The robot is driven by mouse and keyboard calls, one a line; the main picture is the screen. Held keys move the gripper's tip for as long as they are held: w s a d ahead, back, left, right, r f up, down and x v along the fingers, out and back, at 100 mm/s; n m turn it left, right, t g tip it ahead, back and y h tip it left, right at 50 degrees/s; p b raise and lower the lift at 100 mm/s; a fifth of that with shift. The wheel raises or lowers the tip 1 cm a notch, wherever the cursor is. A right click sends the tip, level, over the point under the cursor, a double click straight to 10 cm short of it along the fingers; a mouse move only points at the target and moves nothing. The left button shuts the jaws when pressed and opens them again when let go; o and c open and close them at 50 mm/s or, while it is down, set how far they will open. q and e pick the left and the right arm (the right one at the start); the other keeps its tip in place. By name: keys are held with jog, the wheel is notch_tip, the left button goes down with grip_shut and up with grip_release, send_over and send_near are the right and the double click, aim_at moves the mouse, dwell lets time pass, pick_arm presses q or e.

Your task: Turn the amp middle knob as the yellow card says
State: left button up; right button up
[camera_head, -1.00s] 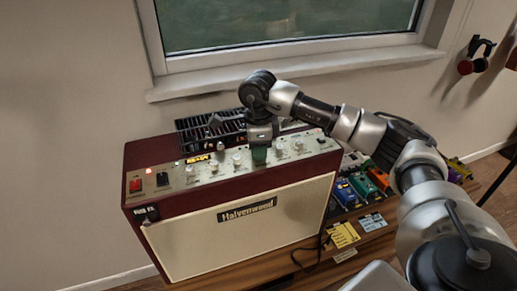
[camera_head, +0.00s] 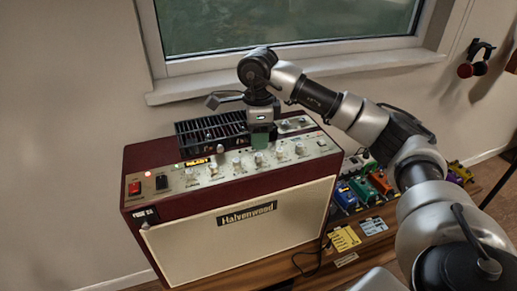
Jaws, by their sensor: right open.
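The amp (camera_head: 290,215), dark red with a cream front marked Halvenwood, stands on the wooden bench. Its sloped top panel carries a row of several pale knobs. A knob near the middle of the row (camera_head: 258,159) shows just below my right gripper (camera_head: 260,142). The gripper points down, open, with green pads showing, and appears slightly above the knob and apart from it. The knob's pointer is too small to read. The yellow card (camera_head: 344,238) lies on the bench right of the amp; its writing is too small to read. My left gripper is out of view.
A black slotted grille (camera_head: 205,131) is on the amp's top behind the panel. Red and black switches (camera_head: 135,188) sit at the panel's left end. Several coloured pedals (camera_head: 365,188) and a grey card (camera_head: 373,225) are to the right. A window (camera_head: 290,30) is behind.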

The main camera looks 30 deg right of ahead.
aim_at(259, 154)
notch_tip(259, 154, up, 6)
jog(key=shift+f, duration=0.2)
dwell(0.5)
